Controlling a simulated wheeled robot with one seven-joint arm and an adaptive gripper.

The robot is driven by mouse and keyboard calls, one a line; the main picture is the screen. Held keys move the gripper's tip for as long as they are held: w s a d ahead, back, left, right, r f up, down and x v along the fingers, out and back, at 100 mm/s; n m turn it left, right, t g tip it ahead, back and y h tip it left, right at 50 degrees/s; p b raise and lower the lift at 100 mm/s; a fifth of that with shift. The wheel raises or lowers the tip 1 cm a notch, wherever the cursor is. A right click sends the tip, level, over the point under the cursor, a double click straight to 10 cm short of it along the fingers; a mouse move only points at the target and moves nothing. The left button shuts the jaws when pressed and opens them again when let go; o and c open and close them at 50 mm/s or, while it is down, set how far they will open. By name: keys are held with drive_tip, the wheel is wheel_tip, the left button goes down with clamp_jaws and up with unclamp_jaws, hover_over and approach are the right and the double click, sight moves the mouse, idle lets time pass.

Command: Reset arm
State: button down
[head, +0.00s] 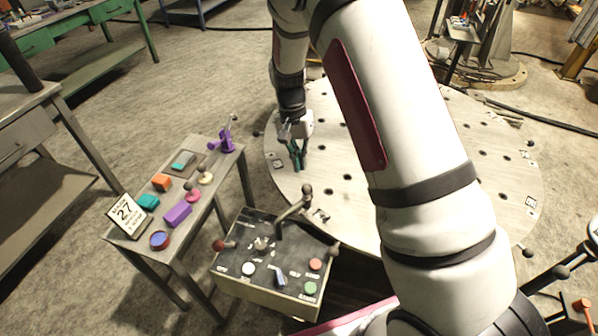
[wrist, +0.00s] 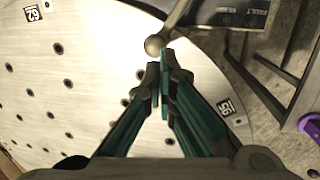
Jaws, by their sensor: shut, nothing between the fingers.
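My arm comes down from the top of the head view, and its large white link covers the right middle of the picture. My gripper (head: 298,160) hangs above the round perforated table (head: 460,140), near its left edge. In the wrist view the teal-lined fingers of my gripper (wrist: 162,78) come together at the tips, with nothing held between them. The fingertips point toward a round knob (wrist: 154,45) at the edge of a dark panel (wrist: 235,14).
A control box (head: 270,262) with levers and buttons stands in front of the round table. A grey workbench (head: 30,130) stands at far left. Open floor (head: 200,80) lies behind.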

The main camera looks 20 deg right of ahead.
wheel_tip(320, 180, up, 8)
drive_tip(key=w+b, duration=0.1)
drive_tip(key=shift+w+a, duration=0.15)
drive_tip(key=shift+w, duration=0.1)
drive_tip(key=s+r+n+t+y, duration=0.1)
drive_tip(key=s+r+n+t, duration=0.2)
drive_tip(key=s+r, duration=1.1)
drive_tip(key=s+r+n+t, duration=0.2)
drive_tip(key=s, duration=0.5)
drive_tip(key=s+r+n+t, duration=0.2)
drive_tip(key=s+r, duration=0.1)
drive_tip(key=s, duration=0.4)
drive_tip(key=shift+s+d+r, duration=0.15)
drive_tip(key=shift+s+d, duration=0.05)
drive_tip(key=shift+d, duration=0.05)
